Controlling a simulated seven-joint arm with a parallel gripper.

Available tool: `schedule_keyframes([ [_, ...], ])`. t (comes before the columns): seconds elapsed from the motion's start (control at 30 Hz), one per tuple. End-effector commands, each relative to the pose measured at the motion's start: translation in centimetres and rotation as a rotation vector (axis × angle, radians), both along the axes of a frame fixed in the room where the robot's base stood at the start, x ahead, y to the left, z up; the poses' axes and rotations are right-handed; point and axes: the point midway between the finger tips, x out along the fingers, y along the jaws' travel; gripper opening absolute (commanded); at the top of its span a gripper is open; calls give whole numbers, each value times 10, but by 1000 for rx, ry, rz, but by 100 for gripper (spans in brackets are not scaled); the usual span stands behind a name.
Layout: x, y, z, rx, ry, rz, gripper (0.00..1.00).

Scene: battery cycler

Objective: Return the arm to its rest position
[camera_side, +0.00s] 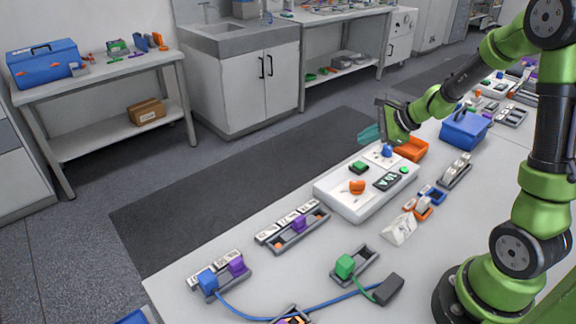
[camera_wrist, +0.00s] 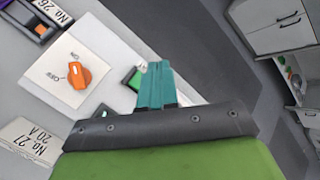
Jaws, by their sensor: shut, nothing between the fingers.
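My gripper (camera_side: 368,134) has teal fingers held together, with nothing between them. It hangs in the air by the far side of the white cycler box (camera_side: 345,209), and the arm reaches out from the right. In the wrist view the closed fingers (camera_wrist: 157,74) cover part of a green button (camera_wrist: 135,79) on the box. The box also carries an orange rotary knob (camera_side: 357,187), which shows in the wrist view too (camera_wrist: 78,76), and a small dark display (camera_side: 387,181).
Battery holders (camera_side: 293,230) and a green block (camera_side: 345,266) with a cable lie in front. The floor beyond the bench (camera_side: 215,200) is clear.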

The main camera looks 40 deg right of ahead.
Motion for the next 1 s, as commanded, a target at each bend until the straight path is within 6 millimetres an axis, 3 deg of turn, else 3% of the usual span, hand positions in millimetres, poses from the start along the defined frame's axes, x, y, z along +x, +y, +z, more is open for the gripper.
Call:
schedule_keyframes([
  [0.37, 0, 0, 0, -1, -1, 4, 0],
  [0.5, -8, 10, -7, -26, 30, 83, 0],
  [0.57, -16, 22, -5, -57, 42, 168, 0],
  [0.67, -33, 57, 11, -154, 41, 382, 0],
  [0.8, -69, 109, 43, -369, 15, 743, 0],
  [1.0, -126, 152, 79, -761, -33, 1165, 0],
])
